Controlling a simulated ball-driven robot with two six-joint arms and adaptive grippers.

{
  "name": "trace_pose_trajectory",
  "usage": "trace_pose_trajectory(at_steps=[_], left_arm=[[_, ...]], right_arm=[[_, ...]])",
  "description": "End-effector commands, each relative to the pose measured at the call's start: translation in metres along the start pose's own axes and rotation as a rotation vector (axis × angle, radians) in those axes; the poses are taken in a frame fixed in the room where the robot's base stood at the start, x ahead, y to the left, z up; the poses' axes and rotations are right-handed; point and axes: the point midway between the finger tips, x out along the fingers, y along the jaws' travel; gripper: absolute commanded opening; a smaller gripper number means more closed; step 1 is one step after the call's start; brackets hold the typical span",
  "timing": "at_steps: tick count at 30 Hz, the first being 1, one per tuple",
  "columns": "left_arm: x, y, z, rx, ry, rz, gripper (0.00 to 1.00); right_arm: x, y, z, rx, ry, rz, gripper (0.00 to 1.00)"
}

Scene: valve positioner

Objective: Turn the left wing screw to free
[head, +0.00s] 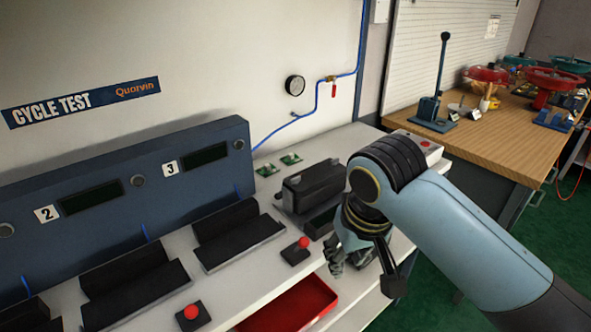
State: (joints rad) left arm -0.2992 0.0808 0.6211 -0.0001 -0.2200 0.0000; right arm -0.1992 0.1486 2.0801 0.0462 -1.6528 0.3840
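A black box-like device (313,186), possibly the valve positioner, sits at the right end of the white bench, partly behind my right arm. I cannot make out a left wing screw on it or anywhere else in view. My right gripper (352,262) hangs pointing down in front of this device, over the bench's front edge. Its fingers are partly hidden by my own wrist, and I cannot tell whether they are open or shut. Nothing is clearly seen in them. My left gripper is not in view.
A blue test panel (105,192) stands along the back of the bench. Black cradles (235,236) and small boxes with red buttons (297,250) line the bench. A red tray (290,308) sits below its front edge. A wooden table (470,135) with valve parts stands at right.

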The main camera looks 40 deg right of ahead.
Motion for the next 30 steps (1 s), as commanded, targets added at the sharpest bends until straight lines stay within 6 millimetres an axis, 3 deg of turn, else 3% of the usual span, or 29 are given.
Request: trace_pose_trajectory(at_steps=[5, 9, 15, 18, 24, 30], left_arm=[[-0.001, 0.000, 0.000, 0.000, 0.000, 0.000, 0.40], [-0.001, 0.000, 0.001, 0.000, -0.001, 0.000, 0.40], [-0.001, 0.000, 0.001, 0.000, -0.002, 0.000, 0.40], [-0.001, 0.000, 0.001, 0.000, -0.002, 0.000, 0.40], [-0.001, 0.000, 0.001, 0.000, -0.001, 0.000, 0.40], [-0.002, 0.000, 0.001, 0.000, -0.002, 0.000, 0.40]], right_arm=[[0.014, -0.006, -0.057, 0.203, -0.034, 0.021, 0.29], [0.019, -0.010, -0.115, 0.424, -0.074, 0.043, 0.29], [-0.006, -0.015, -0.215, 0.841, -0.152, 0.090, 0.29], [-0.025, -0.016, -0.247, 1.000, -0.186, 0.109, 0.29], [-0.044, -0.017, -0.273, 1.151, -0.222, 0.131, 0.29], [-0.023, -0.017, -0.267, 1.161, -0.228, 0.136, 0.29]])
